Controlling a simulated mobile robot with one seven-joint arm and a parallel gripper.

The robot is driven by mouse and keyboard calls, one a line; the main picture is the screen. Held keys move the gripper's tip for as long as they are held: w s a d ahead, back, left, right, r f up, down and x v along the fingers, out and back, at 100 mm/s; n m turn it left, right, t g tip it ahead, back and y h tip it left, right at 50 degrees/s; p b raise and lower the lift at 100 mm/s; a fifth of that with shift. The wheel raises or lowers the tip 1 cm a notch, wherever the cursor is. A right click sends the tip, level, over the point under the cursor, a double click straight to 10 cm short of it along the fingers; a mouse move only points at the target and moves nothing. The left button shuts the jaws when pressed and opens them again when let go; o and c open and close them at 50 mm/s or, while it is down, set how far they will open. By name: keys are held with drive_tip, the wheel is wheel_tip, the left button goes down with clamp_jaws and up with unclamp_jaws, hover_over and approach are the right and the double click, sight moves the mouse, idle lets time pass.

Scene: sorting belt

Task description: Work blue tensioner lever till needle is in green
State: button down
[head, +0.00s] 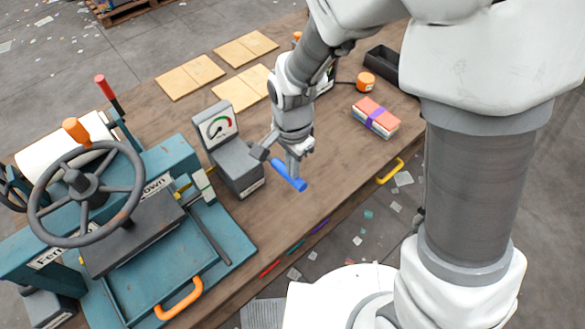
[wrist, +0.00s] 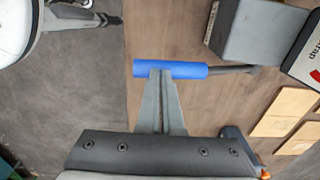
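The blue tensioner lever (head: 281,169) sticks out to the right of the grey tensioner box (head: 240,165). Its blue grip also shows in the wrist view (wrist: 150,68), on a dark rod leading to the box. A gauge (head: 218,127) with a green and a red band stands on the box; its needle is too small to read surely. My gripper (head: 293,172) is at the lever.
A teal press with a handwheel (head: 85,185) stands on the left of the wooden bench (head: 330,150). Tan sheets (head: 190,76) lie behind. A strapped bundle (head: 375,118), an orange roll (head: 366,80) and a black tray (head: 383,62) are at the right. The bench front edge is near the lever.

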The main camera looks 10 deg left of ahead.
sight(292, 180)
drive_tip(key=shift+f+b, duration=2.3)
drive_tip(key=shift+f, duration=0.6)
drive_tip(key=shift+r, duration=0.2)
wheel_tip(292, 180, up, 14)
drive_tip(key=p, duration=1.1)
drive_tip(key=shift+f, duration=0.15)
